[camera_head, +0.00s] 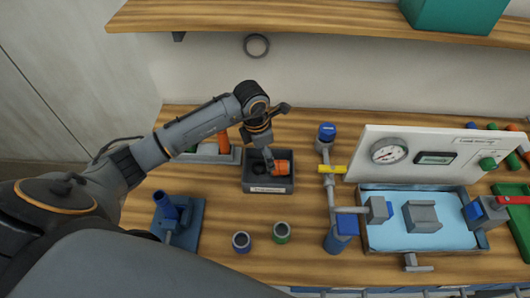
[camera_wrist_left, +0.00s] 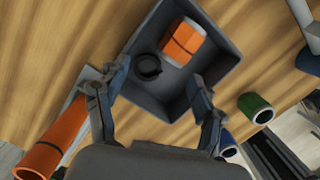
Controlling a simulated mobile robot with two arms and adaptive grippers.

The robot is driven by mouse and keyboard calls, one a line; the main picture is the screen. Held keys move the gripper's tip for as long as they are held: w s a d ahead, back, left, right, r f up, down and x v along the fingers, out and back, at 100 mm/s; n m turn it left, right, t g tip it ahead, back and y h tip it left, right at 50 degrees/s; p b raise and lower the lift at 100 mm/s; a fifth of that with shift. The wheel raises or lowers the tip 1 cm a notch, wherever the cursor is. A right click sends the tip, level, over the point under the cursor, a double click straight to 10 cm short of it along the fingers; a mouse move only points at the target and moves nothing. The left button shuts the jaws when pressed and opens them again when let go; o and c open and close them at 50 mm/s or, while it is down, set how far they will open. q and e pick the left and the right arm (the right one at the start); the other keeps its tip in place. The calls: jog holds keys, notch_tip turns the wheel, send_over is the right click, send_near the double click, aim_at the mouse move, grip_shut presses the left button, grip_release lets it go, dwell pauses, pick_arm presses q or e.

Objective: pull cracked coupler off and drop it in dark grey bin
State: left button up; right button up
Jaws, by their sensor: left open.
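An orange coupler with a dark band (camera_head: 281,167) lies in the dark grey bin (camera_head: 268,187). In the left wrist view the coupler (camera_wrist_left: 183,43) lies on its side toward the bin's far corner, with a black ring (camera_wrist_left: 148,67) beside it. My right gripper is not in view.
A grey tray (camera_head: 190,157) with another orange cylinder (camera_head: 222,141) stands left of the bin. Blue and green rings (camera_head: 282,232) stand in front. Right are pipework with a yellow valve handle (camera_head: 333,169), a gauge panel (camera_head: 430,150) and a blue-lined tray (camera_head: 385,240). A shelf (camera_head: 330,18) hangs above.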

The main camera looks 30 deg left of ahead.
pick_arm(q)
jog(key=shift+r, duration=0.15)
notch_tip(320, 180, up, 12)
jog(key=s+a, duration=0.1)
jog(key=shift+s+f, duration=0.15)
jog(key=shift+f, duration=0.05)
jog(key=shift+s+f, duration=0.1)
dwell(0.3)
